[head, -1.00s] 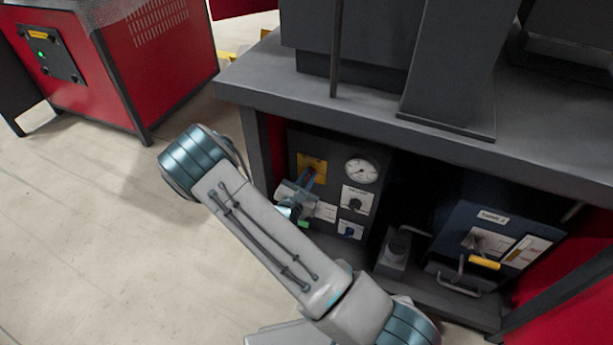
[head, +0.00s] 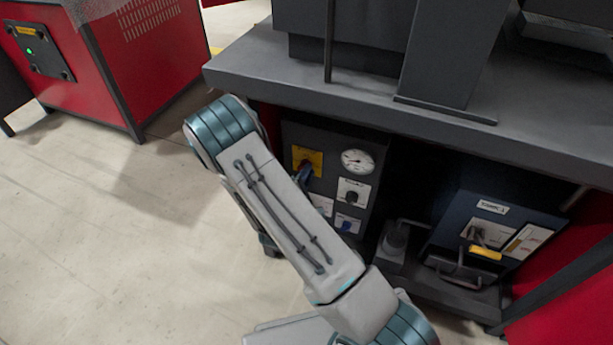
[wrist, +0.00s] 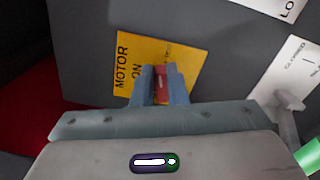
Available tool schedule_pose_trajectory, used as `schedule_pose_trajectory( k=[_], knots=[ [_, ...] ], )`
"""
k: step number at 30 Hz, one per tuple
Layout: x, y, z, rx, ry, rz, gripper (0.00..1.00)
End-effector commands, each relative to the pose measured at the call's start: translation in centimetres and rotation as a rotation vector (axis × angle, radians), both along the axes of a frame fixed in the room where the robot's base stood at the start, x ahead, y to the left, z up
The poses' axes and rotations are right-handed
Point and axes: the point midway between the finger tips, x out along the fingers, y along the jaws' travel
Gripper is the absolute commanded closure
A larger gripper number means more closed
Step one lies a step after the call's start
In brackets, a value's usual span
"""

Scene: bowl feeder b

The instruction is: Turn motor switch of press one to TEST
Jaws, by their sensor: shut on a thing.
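The motor switch is a small red knob (wrist: 162,82) on a yellow plate (wrist: 128,62) in the wrist view. The plate reads MOTOR and ON; its other lettering is partly covered. My gripper (wrist: 162,90) is shut on the red knob, one blue-grey finger on each side. In the head view the yellow plate (head: 311,155) sits at the upper left of the dark control panel (head: 328,137) under the press table. My blue fingers (head: 305,174) show just below it, and my arm hides the rest of the gripper. I cannot tell which position the knob points to.
A round gauge (head: 357,161) and a white plate with a dark knob (head: 353,191) are right of the switch. A blue box with a yellow handle (head: 485,252) stands further right. The table edge (head: 400,118) overhangs the panel. Floor at left is clear.

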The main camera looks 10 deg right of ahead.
Motion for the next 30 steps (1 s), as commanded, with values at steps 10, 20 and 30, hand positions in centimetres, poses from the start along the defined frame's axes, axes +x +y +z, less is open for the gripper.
schedule_pose_trajectory(
  k=[10, 20, 30],
  knots=[
    [-0.1, 0.03, -0.8, 0.19, -0.133, 0.002, 1.0],
    [-0.09, 0.05, -0.8, 0.265, -0.188, 0.002, 1.0],
    [-0.09, 0.06, -0.76, 0.273, -0.193, 0.003, 1.0]
  ],
)
